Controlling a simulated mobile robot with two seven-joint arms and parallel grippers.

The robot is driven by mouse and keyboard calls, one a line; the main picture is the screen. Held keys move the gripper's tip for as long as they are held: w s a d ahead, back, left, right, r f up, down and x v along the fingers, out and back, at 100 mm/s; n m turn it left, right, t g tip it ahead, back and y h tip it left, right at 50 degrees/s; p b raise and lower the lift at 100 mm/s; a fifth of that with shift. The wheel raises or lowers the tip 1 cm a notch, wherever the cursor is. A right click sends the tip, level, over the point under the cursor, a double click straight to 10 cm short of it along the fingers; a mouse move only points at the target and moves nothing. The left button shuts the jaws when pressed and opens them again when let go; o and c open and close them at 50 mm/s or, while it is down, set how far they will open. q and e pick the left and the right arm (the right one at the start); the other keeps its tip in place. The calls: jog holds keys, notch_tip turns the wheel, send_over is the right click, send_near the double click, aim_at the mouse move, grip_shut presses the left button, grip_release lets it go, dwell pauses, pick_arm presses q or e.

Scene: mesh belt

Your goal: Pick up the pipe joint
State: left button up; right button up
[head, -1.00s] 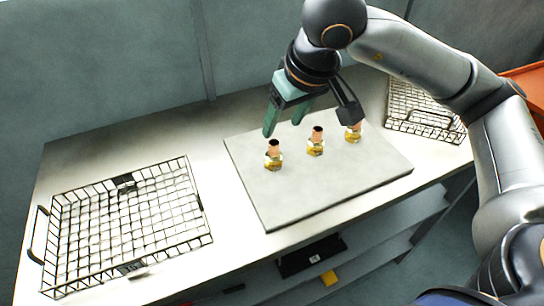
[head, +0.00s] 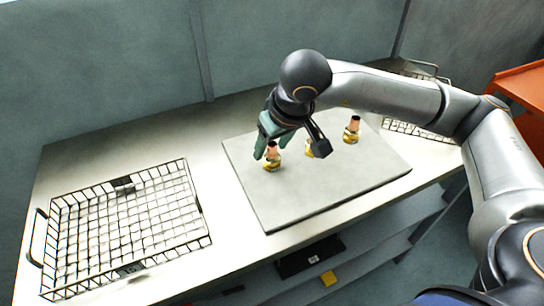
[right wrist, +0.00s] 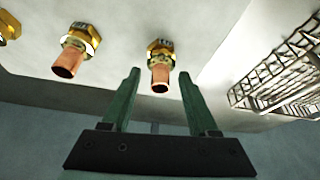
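Three pipe joints with brass nuts and copper ends stand upright on a grey board (head: 310,205). The left one (head: 272,163) has my right gripper (head: 268,150) right at it, the middle one (head: 311,149) is partly hidden by the gripper, and the right one (head: 352,130) is clear. In the right wrist view, the green fingers of my right gripper (right wrist: 158,80) are open, and one pipe joint (right wrist: 160,72) shows between their tips with gaps on both sides. Another pipe joint (right wrist: 75,50) stands to the left there. My left gripper is not in view.
A wire mesh basket (head: 205,205) lies on the left of the table and also shows at the right of the right wrist view (right wrist: 236,98). A second basket (head: 420,133) is at the back right, partly behind my arm. The front of the board is clear.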

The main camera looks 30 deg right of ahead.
aim_at(276, 144)
grip_shut()
jog(key=shift+r, duration=0.15)
dwell(0.6)
jog(key=shift+r, duration=0.6)
jog(key=r, duration=0.2)
jog(key=shift+s+d+r, duration=0.2)
jog(key=shift+d+r, duration=0.15)
jog(key=shift+r, duration=0.05)
jog(key=s+d+r+b, duration=0.1)
jog(key=s+d+r, duration=0.8)
jog(key=shift+s, duration=0.4)
